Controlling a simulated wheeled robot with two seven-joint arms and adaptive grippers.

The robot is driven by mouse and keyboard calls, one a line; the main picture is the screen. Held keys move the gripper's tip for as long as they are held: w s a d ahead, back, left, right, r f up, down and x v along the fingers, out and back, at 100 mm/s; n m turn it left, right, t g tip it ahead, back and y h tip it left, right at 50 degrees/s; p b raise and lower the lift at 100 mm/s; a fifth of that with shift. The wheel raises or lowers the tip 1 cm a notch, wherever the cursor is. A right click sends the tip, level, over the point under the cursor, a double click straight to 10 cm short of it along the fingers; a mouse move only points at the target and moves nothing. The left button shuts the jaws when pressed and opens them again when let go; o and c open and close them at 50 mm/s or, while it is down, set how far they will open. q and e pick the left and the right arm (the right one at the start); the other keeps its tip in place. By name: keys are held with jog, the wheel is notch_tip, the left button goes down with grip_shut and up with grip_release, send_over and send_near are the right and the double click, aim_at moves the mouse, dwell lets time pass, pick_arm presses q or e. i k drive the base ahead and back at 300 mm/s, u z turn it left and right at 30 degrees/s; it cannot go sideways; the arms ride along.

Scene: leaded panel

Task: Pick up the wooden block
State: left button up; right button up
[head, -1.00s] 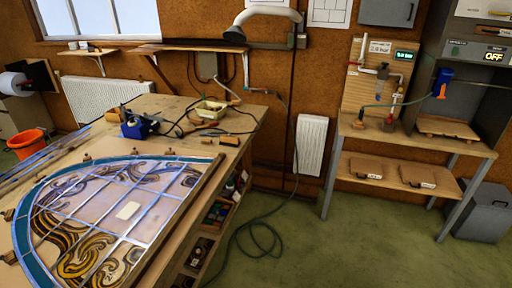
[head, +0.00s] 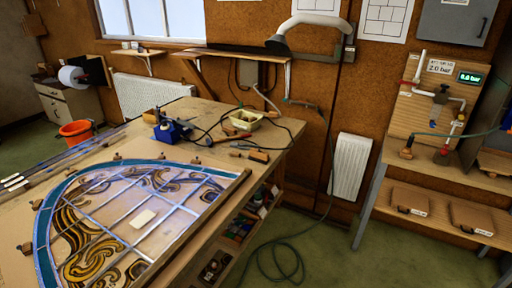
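The workbench (head: 182,108) holds a curved leaded panel (head: 110,225) with blue edging and swirling brown glass. A small brown block-like piece (head: 259,156) lies near the bench's right edge, and another tan one (head: 150,117) is beside the blue soldering stand (head: 170,132). A pale cream block (head: 145,218) lies on the panel. I cannot tell which of these is the wooden block. Neither of my grippers shows in the head view.
A yellowish tray (head: 244,121) and dark cables sit on the bench's far right part. Shelves (head: 240,228) are under the bench. A green hose (head: 280,262) lies on the floor between the bench and the right-hand stand (head: 450,168). An orange bucket (head: 76,132) stands at left.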

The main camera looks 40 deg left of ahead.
aim_at(233, 154)
jog(key=u, duration=0.2)
jog(key=i, duration=1.5)
jog(key=u, duration=1.5)
jog(key=i, duration=0.85)
jog(key=u, duration=0.85)
